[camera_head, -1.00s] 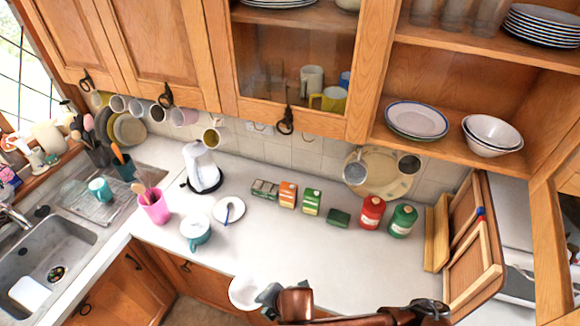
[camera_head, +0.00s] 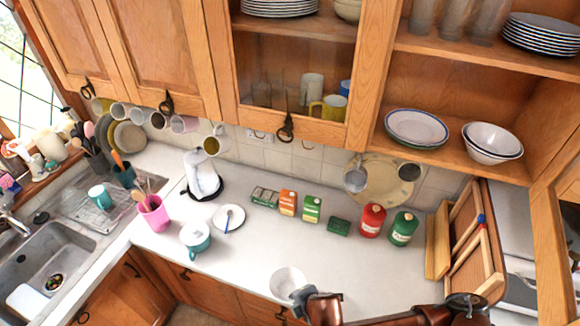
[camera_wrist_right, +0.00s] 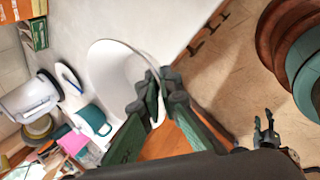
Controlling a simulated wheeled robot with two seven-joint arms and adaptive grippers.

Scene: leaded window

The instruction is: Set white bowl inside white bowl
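A white bowl (camera_head: 287,281) is held by its rim in my right gripper (camera_head: 303,294), over the front edge of the counter. In the right wrist view the two fingers of my right gripper (camera_wrist_right: 156,98) are closed on the rim of this tilted bowl (camera_wrist_right: 113,75). Another white bowl (camera_head: 494,136) with a dark rim sits on the open shelf at the right, apparently stacked on another bowl. My left gripper (camera_wrist_right: 266,132) shows in the right wrist view with its fingers apart and empty; it is not in the head view.
Plates with a blue rim (camera_head: 416,127) lie left of the shelf bowls. A teal mug (camera_head: 195,237), a pink utensil cup (camera_head: 154,214), a small plate (camera_head: 229,218) and several tins and boxes stand on the counter (camera_head: 250,255). Wooden boards (camera_head: 468,245) lean at the right. The counter's front middle is clear.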

